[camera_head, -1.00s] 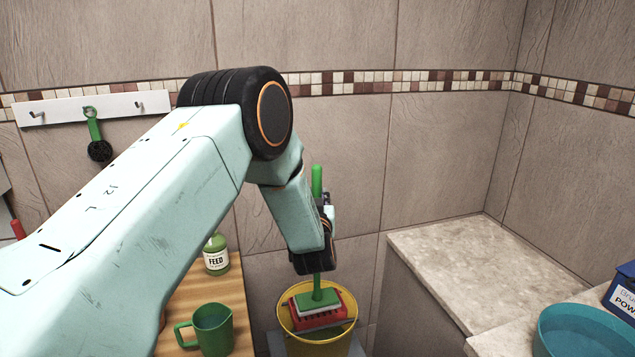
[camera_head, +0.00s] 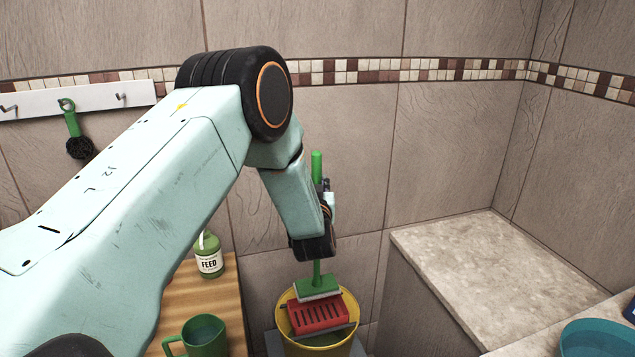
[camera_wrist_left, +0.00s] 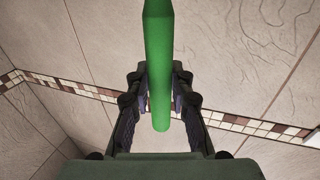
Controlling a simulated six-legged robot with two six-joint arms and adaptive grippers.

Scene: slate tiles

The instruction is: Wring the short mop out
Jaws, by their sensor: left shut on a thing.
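The short mop has a green handle (camera_head: 317,168) and a green head (camera_head: 318,288) with a pale pad under it. My left gripper (camera_head: 326,193) is shut on the handle and holds the mop upright; the handle also shows between its fingers in the left wrist view (camera_wrist_left: 160,70). The mop head is just above the back part of a red slotted wringer (camera_head: 318,317) and appears clear of it. The wringer sits across the top of a yellow bucket (camera_head: 288,331). My left wrist hides part of the handle. My right gripper is out of view.
A wooden surface (camera_head: 232,300) at left holds a green mug (camera_head: 205,337) and a green FEED bottle (camera_head: 208,258). A stone ledge (camera_head: 490,270) stands right of the bucket, with a teal basin (camera_head: 597,337) near it. A hook rail (camera_head: 100,98) with a green-handled brush (camera_head: 74,128) is on the wall.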

